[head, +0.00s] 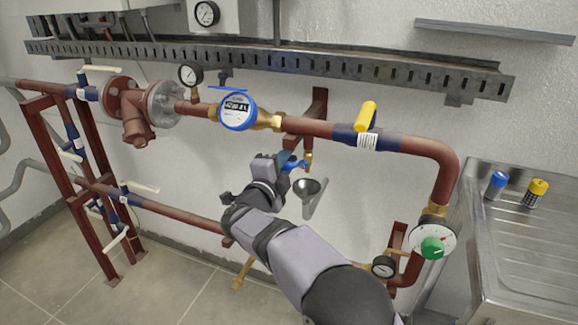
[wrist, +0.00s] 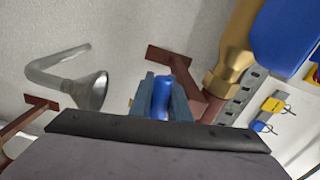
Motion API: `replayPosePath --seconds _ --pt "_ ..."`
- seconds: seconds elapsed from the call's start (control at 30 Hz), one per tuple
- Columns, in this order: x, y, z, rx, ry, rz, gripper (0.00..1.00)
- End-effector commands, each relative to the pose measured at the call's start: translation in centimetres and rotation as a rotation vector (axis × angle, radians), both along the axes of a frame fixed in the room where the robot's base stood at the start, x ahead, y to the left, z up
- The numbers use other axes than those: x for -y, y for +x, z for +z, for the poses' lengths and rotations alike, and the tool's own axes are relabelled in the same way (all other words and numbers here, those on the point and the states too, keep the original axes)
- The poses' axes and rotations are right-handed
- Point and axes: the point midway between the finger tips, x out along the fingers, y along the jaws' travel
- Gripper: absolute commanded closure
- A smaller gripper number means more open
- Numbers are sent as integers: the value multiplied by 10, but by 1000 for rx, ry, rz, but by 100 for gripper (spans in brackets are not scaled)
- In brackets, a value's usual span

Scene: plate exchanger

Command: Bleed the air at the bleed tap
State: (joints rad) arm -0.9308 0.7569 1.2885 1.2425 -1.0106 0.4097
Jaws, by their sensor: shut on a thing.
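The bleed tap is a small brass tap (head: 309,158) with a blue handle (head: 298,165), hanging under the upper red pipe. My gripper (head: 287,161) reaches it from the left and below and is shut on the blue handle. In the wrist view the blue handle (wrist: 162,98) stands between the two fingers of my gripper (wrist: 161,90). A grey metal funnel (head: 308,187) sits just below the tap's outlet; it also shows in the wrist view (wrist: 90,90). No water or air is visible at the outlet. My fingers partly hide the handle.
A blue-rimmed meter (head: 237,110) and a yellow-handled valve (head: 366,116) sit on the upper pipe (head: 310,127) above my gripper. A lower pipe (head: 180,210) runs behind my arm.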

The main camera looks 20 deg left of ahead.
Motion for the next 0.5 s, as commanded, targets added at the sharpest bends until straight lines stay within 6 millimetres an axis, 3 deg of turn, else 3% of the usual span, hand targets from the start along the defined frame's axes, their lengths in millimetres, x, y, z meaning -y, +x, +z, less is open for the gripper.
replayPosePath --seconds 0.5 --pt "0 0 2 -1 38 -1 100"
